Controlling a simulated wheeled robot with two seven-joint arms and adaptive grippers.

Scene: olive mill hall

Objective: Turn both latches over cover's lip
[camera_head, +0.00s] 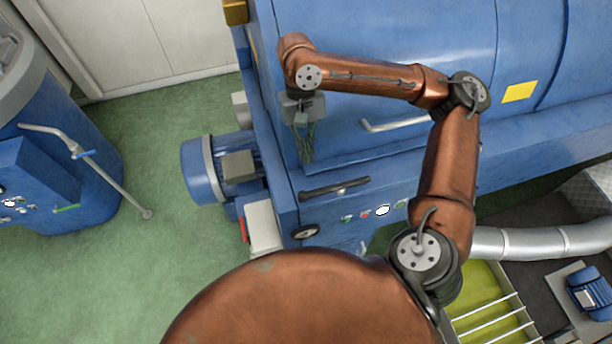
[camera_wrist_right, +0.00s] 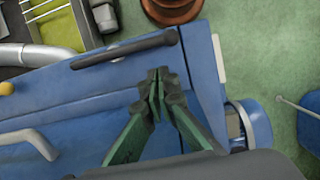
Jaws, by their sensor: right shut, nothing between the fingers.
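The blue cover (camera_head: 390,60) lies closed over the blue machine, with a pale bar handle (camera_head: 395,124) near its lower edge. A dark bar (camera_head: 335,188), which looks like one latch, sits on the front below the cover's lip; it also shows in the wrist view (camera_wrist_right: 125,48). I cannot make out a second latch; my right arm hides part of the front. My right gripper (camera_head: 306,158) points down over the cover's left end. In the wrist view its green fingers (camera_wrist_right: 157,75) are shut and empty, apart from the dark bar. My left gripper is not in view.
A row of buttons (camera_head: 382,210) and a round black knob (camera_head: 305,231) are on the front. A blue motor (camera_head: 222,168) stands off the machine's left end. A silver duct (camera_head: 540,242) runs at the right.

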